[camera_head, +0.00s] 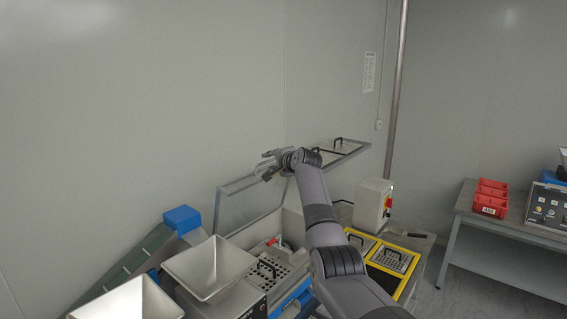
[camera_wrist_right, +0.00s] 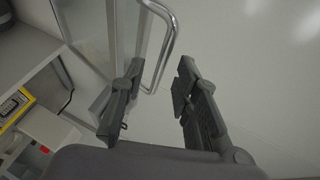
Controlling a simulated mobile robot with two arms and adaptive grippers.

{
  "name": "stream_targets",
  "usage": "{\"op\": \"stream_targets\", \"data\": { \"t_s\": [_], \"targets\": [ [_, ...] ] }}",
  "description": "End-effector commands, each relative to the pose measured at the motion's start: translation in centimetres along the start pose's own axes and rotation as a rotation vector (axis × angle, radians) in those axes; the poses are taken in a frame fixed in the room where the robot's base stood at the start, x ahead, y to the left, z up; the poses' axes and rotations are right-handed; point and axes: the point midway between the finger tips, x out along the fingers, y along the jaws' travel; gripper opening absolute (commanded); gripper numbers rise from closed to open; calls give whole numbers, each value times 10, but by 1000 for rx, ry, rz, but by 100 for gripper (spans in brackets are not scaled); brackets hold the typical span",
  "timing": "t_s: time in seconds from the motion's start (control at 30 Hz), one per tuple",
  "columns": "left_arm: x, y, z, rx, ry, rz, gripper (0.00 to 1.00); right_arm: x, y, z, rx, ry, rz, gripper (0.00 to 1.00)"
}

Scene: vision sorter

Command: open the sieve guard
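The sieve guard (camera_head: 240,184) is a grey metal frame with a clear pane, standing raised and steeply tilted over the sieve machine in the head view. Its bright bent handle (camera_wrist_right: 168,45) shows in the right wrist view. My right gripper (camera_head: 266,164) is at the upper edge of the guard. In the wrist view its two dark fingers (camera_wrist_right: 160,72) are spread apart, with the handle bar passing between or just beyond their tips; I cannot tell which. My left gripper is not in view.
Steel hoppers (camera_head: 208,265) stand at the front left. A control box (camera_head: 372,204) and yellow-framed trays (camera_head: 392,258) are to the right. Red bins (camera_head: 490,198) sit on a far bench.

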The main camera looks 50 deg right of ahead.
Motion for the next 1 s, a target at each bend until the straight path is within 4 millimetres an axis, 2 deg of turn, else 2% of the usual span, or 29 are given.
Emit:
{"op": "stream_targets", "data": {
  "t_s": [0.4, 0.6, 1.0],
  "targets": [
    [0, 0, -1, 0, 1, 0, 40, -58, 0, 0, -2, 1, -1, 29],
    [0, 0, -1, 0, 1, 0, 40, -80, 0, 0, 0, 0, -1, 29],
    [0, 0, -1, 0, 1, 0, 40, -88, 0, 0, 1, -1, 0, 29]
  ]
}}
